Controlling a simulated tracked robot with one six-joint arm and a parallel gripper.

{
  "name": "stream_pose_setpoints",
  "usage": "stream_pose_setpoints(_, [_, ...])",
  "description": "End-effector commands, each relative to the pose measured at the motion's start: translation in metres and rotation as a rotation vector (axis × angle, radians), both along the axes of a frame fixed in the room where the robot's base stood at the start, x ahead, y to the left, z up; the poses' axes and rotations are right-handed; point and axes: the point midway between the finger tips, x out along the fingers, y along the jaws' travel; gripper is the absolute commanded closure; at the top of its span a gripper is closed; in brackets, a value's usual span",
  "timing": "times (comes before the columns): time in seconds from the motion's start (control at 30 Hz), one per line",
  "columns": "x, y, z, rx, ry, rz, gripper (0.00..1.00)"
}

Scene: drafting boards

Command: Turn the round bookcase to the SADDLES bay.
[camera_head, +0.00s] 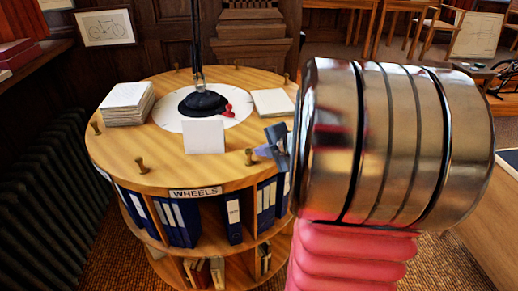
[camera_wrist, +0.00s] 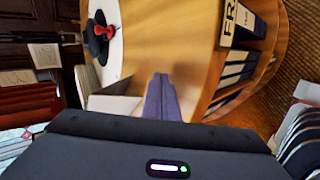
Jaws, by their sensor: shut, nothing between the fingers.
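The round wooden bookcase (camera_head: 118,168) stands at centre left in the head view, with several brass pegs around its top rim. Its facing bay has a WHEELS label (camera_head: 196,192). No SADDLES label shows. In the wrist view the bookcase top (camera_wrist: 165,40) lies ahead, with a label (camera_wrist: 238,22) reading "FR", the rest cut off. My gripper (camera_head: 262,151) is shut and empty at the top's front right edge, just right of a brass peg (camera_head: 249,157); I cannot tell if they touch. Its closed fingers also show in the wrist view (camera_wrist: 162,98).
On the bookcase top are a paper stack (camera_head: 126,104), a blank white card (camera_head: 203,135), a dark lamp base (camera_head: 203,103), a red stamp (camera_head: 228,111) and more papers (camera_head: 272,102). A radiator (camera_head: 45,185) stands close at left. My arm hides the right side.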

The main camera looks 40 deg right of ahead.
Motion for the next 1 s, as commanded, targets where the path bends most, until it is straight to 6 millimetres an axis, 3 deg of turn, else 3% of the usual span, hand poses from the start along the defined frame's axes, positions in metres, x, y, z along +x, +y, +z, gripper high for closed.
stream_pose_setpoints(0.47, [0.000, 0.002, -0.003, -0.001, 0.000, -0.003, 1.00])
stream_pose_setpoints(1.0, [0.009, 0.046, -0.003, 0.000, -0.001, -0.046, 1.00])
